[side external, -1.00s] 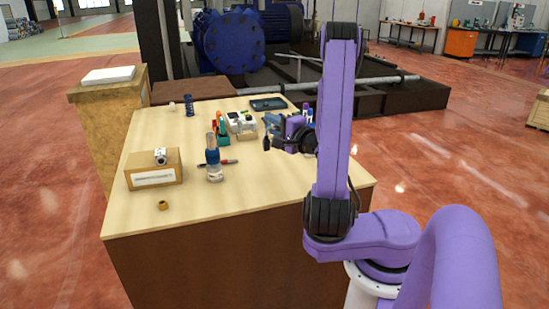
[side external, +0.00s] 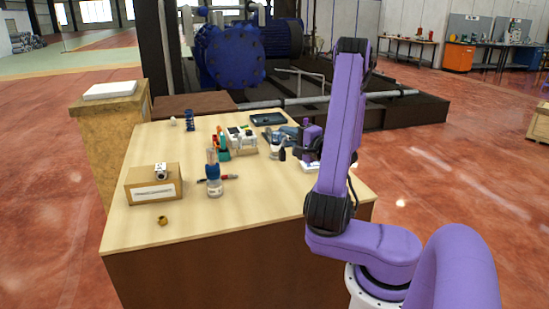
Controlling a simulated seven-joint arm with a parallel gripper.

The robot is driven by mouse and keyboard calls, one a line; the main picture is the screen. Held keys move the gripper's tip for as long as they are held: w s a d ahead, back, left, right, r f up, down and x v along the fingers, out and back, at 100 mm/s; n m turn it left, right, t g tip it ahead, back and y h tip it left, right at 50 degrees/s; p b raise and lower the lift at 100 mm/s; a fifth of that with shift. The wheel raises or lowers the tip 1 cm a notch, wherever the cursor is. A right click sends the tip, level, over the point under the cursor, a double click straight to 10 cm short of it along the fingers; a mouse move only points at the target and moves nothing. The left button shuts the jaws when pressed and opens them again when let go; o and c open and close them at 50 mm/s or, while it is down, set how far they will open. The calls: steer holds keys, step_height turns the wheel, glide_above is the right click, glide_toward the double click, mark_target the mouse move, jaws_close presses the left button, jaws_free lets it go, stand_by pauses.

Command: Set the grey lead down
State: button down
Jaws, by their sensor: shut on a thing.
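My gripper (side external: 284,154) is at the right part of the table, low over the top, with its wrist partly behind my arm. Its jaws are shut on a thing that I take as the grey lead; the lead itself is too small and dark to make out. I cannot tell whether it touches the table (side external: 255,200). A small clear and blue item (side external: 274,150) stands just left of the jaws. A white item (side external: 311,167) lies under the wrist, partly hidden.
A clear bottle with a blue band (side external: 213,178) stands mid-table by a red and black marker (side external: 228,177). A white device (side external: 240,138) and dark tray (side external: 268,119) are farther back.

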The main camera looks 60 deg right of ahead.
steer(key=shift+w+d+f, duration=1)
steer(key=shift+w+f, duration=0.3)
steer(key=shift+f, duration=0.55)
steer(key=shift+w+d+f, duration=1)
steer(key=shift+w+f, duration=0.25)
steer(key=shift+f, duration=0.6)
steer(key=shift+w+d+f, duration=1)
steer(key=shift+w+f, duration=0.3)
steer(key=shift+f, duration=0.55)
steer(key=shift+f, duration=0.1)
steer(key=c, duration=1)
jaws_free()
steer(key=v, duration=1.2)
